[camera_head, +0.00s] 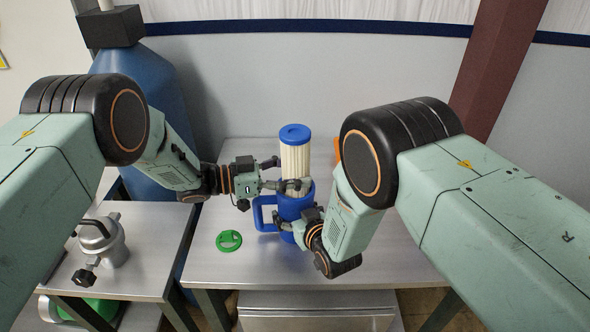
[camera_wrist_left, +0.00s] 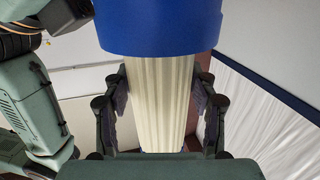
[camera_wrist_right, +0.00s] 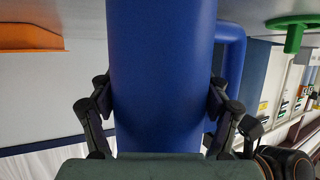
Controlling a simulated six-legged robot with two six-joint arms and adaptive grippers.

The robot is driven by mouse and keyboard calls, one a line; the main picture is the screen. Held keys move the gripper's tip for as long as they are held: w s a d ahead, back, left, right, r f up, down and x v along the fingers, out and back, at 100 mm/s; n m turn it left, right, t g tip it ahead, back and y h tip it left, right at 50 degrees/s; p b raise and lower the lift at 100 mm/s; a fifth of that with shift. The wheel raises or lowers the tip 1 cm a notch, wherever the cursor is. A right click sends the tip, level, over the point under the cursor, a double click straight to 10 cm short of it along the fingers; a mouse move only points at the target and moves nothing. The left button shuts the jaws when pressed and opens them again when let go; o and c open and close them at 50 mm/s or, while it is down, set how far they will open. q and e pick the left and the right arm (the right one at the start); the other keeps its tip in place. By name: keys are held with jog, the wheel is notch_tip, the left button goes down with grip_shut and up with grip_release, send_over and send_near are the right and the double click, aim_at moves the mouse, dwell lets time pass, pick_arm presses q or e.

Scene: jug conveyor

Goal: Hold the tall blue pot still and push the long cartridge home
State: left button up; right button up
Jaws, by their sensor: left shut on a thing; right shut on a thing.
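The tall blue pot (camera_head: 297,207) stands upright on the metal table, with its handle (camera_head: 262,213) on the left side. The long cartridge (camera_head: 295,158), pleated and cream with a blue end cap (camera_head: 295,132), stands upright with its lower end inside the pot's mouth. Much of it shows above the rim. My left gripper (camera_head: 291,186) is shut on the cartridge just above the rim; in the left wrist view its fingers flank the pleats (camera_wrist_left: 160,100). My right gripper (camera_head: 284,229) is shut on the pot's lower body, which fills the right wrist view (camera_wrist_right: 160,70). The cartridge's lower end is hidden.
A green disc-shaped part (camera_head: 229,241) lies on the table (camera_head: 215,270) left of the pot. An orange object (camera_head: 337,149) is partly hidden behind my right arm. A metal canister (camera_head: 103,240) stands on the side table at left. A large blue tank (camera_head: 150,90) stands behind.

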aim_at(294, 132)
pick_arm(q)
jog(key=shift+r, duration=5.35)
jog(key=shift+f, duration=3.5)
